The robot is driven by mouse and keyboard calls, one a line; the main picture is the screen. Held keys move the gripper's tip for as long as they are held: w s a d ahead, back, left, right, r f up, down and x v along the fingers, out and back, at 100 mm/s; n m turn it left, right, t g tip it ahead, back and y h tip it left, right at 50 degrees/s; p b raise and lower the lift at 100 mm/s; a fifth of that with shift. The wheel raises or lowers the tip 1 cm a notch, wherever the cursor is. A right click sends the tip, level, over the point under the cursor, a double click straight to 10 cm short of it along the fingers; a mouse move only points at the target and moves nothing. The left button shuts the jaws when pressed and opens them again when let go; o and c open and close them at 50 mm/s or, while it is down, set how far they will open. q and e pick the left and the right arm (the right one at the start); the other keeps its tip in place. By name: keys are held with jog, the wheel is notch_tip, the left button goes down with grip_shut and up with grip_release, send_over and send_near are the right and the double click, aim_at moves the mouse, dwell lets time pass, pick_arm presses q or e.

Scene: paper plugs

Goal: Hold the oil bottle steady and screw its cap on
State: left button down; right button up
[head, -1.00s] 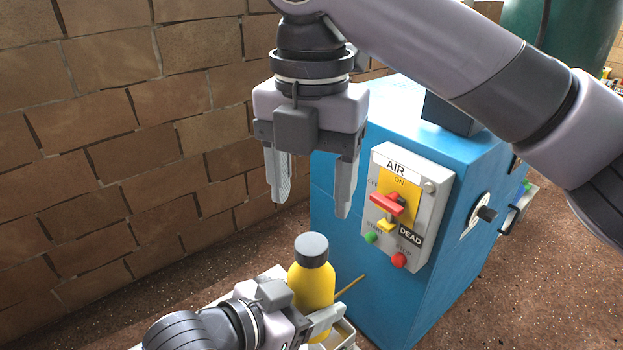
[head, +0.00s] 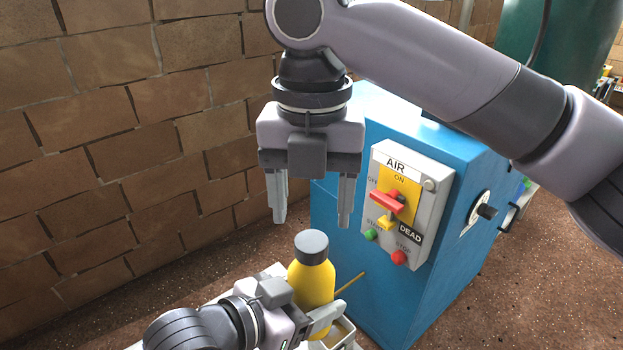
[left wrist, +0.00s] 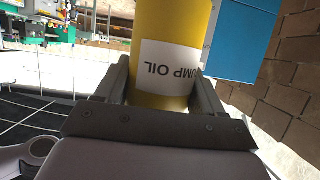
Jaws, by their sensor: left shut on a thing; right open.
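The yellow oil bottle (head: 312,287) stands upright at the lower middle of the head view. Its dark grey cap (head: 311,247) sits on top of it; I cannot tell how tightly. My left gripper (head: 318,318) is shut around the bottle's lower body. In the left wrist view the bottle (left wrist: 172,40) is between both fingers, its "PUMP OIL" label upside down and partly cut off. My right gripper (head: 310,222) is open and empty, pointing down, directly above the cap and apart from it.
A blue machine (head: 345,255) with an AIR switch panel (head: 405,205) stands close on the right. A brick wall (head: 130,130) rises on the left. A light tray (head: 345,340) with a thin yellow stick (head: 350,282) lies beside the bottle.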

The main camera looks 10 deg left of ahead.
aim_at(312, 241)
jog(key=shift+f, duration=2.6)
jog(key=c, duration=1.1)
